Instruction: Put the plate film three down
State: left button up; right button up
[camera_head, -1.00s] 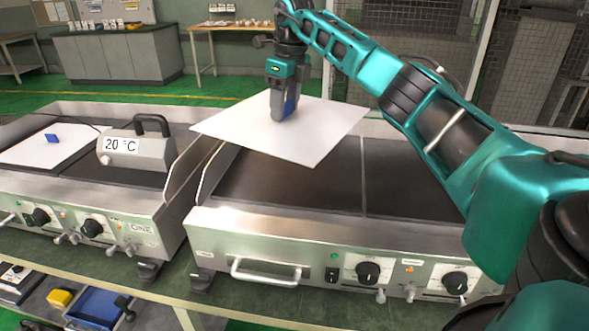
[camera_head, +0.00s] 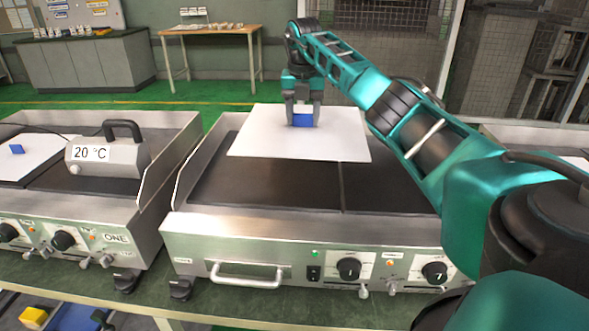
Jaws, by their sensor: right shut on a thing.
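A white plate film (camera_head: 262,143) with a blue grip tab (camera_head: 303,120) is over the back middle of the centre hot plate (camera_head: 250,188). My right gripper (camera_head: 303,118) is shut on the blue tab, pointing down. The film looks roughly level; I cannot tell whether it touches the dark surface. Another white film (camera_head: 30,158) with a blue tab (camera_head: 17,149) lies on the left hot plate. My left gripper is not in view.
A grey weight marked 20 °C (camera_head: 105,157) with a black handle stands on the left hot plate. Metal side walls (camera_head: 168,180) separate the two heaters. The front of the centre plate is bare. Part of another heater with a white sheet shows at the right edge.

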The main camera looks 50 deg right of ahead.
jog(key=b, duration=0.1)
send_over(302, 176)
notch_tip(302, 176, down, 10)
jog(key=shift+s+a+f, duration=0.15)
notch_tip(302, 176, down, 4)
jog(key=shift+f+b, duration=0.2)
jog(key=shift+b, duration=0.3)
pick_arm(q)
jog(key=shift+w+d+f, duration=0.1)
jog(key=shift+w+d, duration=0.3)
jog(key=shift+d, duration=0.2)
pick_arm(e)
jog(key=shift+r, duration=0.1)
jog(key=o, duration=1.1)
jog(key=shift+c, duration=0.2)
